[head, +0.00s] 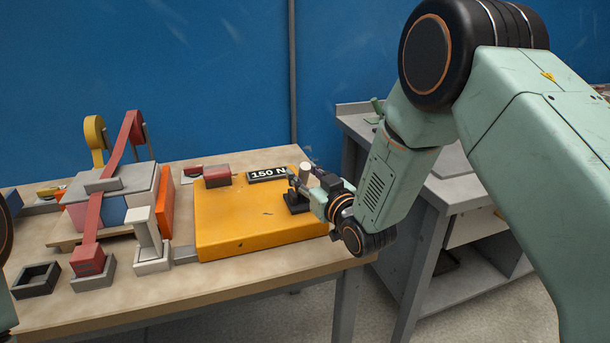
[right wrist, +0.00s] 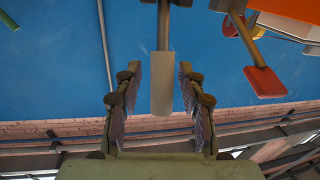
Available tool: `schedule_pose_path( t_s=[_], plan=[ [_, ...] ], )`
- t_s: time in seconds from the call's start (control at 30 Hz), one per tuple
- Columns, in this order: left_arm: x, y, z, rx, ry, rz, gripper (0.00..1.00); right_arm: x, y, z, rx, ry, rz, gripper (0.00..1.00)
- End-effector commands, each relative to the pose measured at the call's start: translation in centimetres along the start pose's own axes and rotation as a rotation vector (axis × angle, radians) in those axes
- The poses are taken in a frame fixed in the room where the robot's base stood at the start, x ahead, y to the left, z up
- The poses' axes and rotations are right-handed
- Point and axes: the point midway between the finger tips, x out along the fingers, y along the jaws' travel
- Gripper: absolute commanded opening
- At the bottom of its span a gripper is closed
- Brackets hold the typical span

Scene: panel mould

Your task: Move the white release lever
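The white release lever's pale grip (head: 305,168) stands on a dark mount (head: 296,202) at the right side of the yellow panel (head: 225,222). My right gripper (head: 301,181) reaches in from the right and is at the lever. In the right wrist view the lever's pale grip (right wrist: 161,86) is on a thin rod and shows between the two open fingers of my right gripper (right wrist: 159,85), with a visible gap on each side. My left gripper is not in view.
A "150 N" plate (head: 267,175) and a red block (head: 217,176) are at the panel's back edge. Left of the panel are a white T-shaped post (head: 147,233), an orange plate (head: 166,202) and a red strap (head: 119,144). A grey bench (head: 455,190) stands at the right.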

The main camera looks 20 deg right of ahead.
Motion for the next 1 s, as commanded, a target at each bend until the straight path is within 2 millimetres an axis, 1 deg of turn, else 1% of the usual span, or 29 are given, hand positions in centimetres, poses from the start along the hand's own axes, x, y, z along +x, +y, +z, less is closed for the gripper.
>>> schedule_pose_path(
  t_s=[0.03,0.4,0.43,1.0],
  plan=[
    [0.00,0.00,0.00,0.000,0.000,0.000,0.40,-0.01,-0.01,0.00,0.000,0.000,0.000,0.33],
    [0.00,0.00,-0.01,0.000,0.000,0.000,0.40,-0.02,-0.07,0.00,-0.001,0.000,-0.002,0.02],
    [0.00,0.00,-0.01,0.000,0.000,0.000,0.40,-0.02,-0.07,0.00,-0.001,0.000,-0.002,0.00],
    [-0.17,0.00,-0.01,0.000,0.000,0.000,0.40,-0.01,-0.05,0.00,0.001,-0.007,-0.002,0.00]
  ],
)
